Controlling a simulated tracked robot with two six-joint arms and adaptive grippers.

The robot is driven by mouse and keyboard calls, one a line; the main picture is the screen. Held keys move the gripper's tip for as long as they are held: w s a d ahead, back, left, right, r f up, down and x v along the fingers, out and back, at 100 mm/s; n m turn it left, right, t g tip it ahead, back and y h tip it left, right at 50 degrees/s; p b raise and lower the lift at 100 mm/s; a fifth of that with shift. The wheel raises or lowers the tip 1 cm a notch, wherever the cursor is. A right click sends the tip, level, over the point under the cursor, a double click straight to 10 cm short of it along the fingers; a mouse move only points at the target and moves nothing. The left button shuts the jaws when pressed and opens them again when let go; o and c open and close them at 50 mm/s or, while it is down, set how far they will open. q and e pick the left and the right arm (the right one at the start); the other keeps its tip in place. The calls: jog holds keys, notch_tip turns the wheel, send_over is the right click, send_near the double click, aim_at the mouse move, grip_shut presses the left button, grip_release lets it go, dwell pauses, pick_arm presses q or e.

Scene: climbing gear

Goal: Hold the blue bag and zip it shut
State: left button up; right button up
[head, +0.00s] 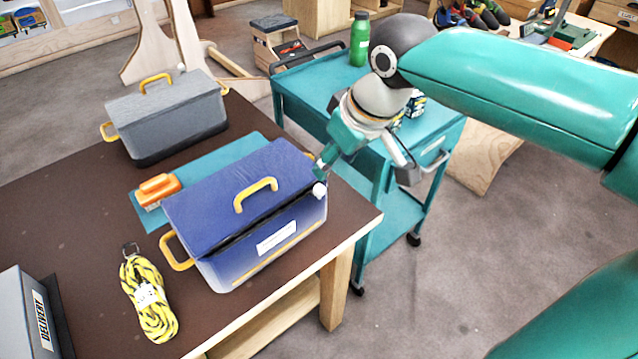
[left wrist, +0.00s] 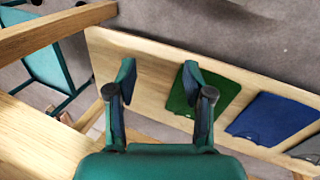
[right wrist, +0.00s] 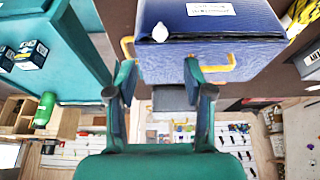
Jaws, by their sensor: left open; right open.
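The blue bag (head: 285,180) stands on the brown table, with a yellow top handle, yellow side handles and a white front label. A dark gap runs along its upper front edge. A white zip pull (head: 319,190) sits at its right front corner; it also shows in the right wrist view (right wrist: 160,32). My right gripper (head: 362,170) is open and empty beside that corner; in the right wrist view its fingers (right wrist: 158,75) are spread, with the bag (right wrist: 235,30) beyond them. My left gripper (left wrist: 160,85) is open and empty above a wooden surface, outside the head view.
A grey case (head: 165,115) stands behind the bag on the brown table (head: 75,200). An orange-handled brush (head: 158,188) lies left of the bag, and a yellow rope coil (head: 148,295) in front. A teal cart (head: 310,85) with a green bottle (head: 359,40) stands at the right.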

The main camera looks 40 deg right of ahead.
aim_at(320, 186)
jog(key=x, duration=1.1)
jog(key=shift+b, duration=0.35)
